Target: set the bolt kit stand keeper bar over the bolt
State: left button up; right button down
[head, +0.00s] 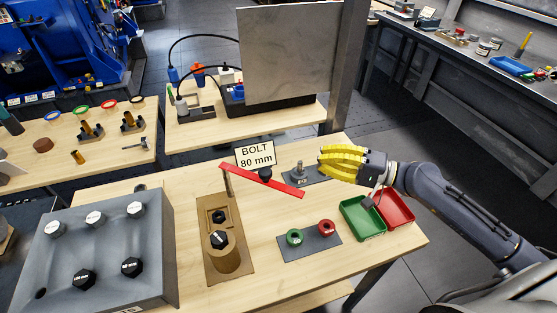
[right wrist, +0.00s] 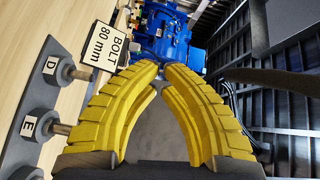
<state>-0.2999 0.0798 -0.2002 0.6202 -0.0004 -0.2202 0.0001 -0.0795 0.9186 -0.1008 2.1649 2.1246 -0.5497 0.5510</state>
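The red keeper bar (head: 285,187) extends right from a short post at the back of the brown bolt kit stand (head: 212,272). A black knob (head: 265,174) sits near its middle. The bar points away from the stand's seats. A black hex-headed bolt (head: 219,240) is in the stand's front round holder, and another black hex piece (head: 218,216) is in the square seat behind it. My right gripper (head: 322,163) is right of the bar's free end, apart from it. In the right wrist view its yellow fingers (right wrist: 161,68) close together at the tips with nothing between them. My left gripper is not seen.
A BOLT 80 mm sign (head: 255,155) stands behind the bar. A grey plate with pegs (head: 318,180) is beside my right gripper. Green (head: 360,220) and red (head: 398,207) bins, a ring plate (head: 310,243) and a grey bolt block (head: 65,245) occupy the bench.

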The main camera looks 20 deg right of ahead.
jog(key=shift+a, duration=0.1)
dwell(0.3)
jog(key=w+a, duration=0.3)
jog(key=a, duration=0.8)
jog(key=shift+w+f, duration=0.15)
jog(key=shift+f, duration=0.3)
jog(key=shift+a, duration=0.15)
